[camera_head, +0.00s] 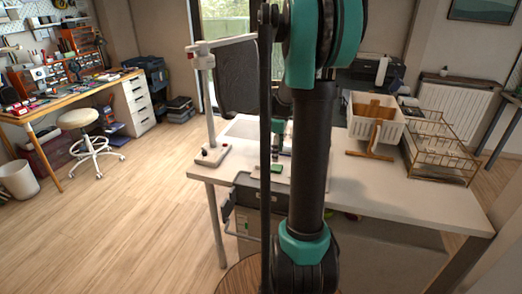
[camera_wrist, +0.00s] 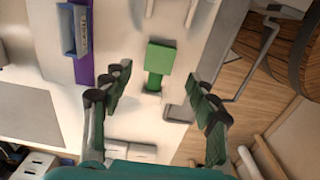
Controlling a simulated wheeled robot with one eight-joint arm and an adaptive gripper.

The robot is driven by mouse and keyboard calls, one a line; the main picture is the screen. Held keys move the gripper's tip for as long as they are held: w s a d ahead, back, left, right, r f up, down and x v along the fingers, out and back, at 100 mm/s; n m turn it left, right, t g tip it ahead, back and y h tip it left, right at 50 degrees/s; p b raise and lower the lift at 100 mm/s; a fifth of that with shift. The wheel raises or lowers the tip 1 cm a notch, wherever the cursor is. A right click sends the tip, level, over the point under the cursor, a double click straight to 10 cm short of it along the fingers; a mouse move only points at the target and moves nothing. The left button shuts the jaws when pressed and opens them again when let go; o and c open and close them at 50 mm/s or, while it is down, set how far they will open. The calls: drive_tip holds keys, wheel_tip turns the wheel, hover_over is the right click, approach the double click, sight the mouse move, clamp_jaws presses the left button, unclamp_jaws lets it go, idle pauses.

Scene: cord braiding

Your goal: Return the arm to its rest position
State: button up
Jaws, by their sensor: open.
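My gripper (camera_wrist: 159,80) is open in the wrist view, one finger on each side, with nothing held between the pads. A green block (camera_wrist: 158,62) shows on the pale tabletop in the gap between the fingers and just beyond it; I see no finger touching it. In the head view my arm stands upright across the middle of the picture, in front of the white table (camera_head: 410,200). It hides part of the tabletop, and the gripper's fingers cannot be made out clearly there.
A white post stand (camera_head: 211,154) rises at the table's left. A white basket (camera_head: 375,118) and a wire rack (camera_head: 440,153) stand at the right.

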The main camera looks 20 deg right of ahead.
drive_tip(key=s+a+m, duration=0.1)
drive_tip(key=s+a, duration=0.1)
drive_tip(key=s, duration=0.1)
drive_tip(key=s+a+m+t, duration=0.1)
drive_tip(key=s+a+m, duration=0.1)
drive_tip(key=s, duration=0.1)
drive_tip(key=s+a+f+m, duration=0.1)
drive_tip(key=s+a, duration=0.2)
drive_tip(key=shift+a+f+m+t, duration=0.1)
drive_tip(key=shift+m+t, duration=0.3)
drive_tip(key=s+a+f+m+t, duration=0.1)
drive_tip(key=s+a+f+m, duration=0.1)
drive_tip(key=s, duration=0.4)
drive_tip(key=s+a+f+m+t, duration=0.1)
drive_tip(key=s+a+f+m, duration=0.2)
drive_tip(key=s, duration=0.3)
drive_tip(key=shift+a+m, duration=0.4)
drive_tip(key=shift+m, duration=0.3)
drive_tip(key=shift+d, duration=0.1)
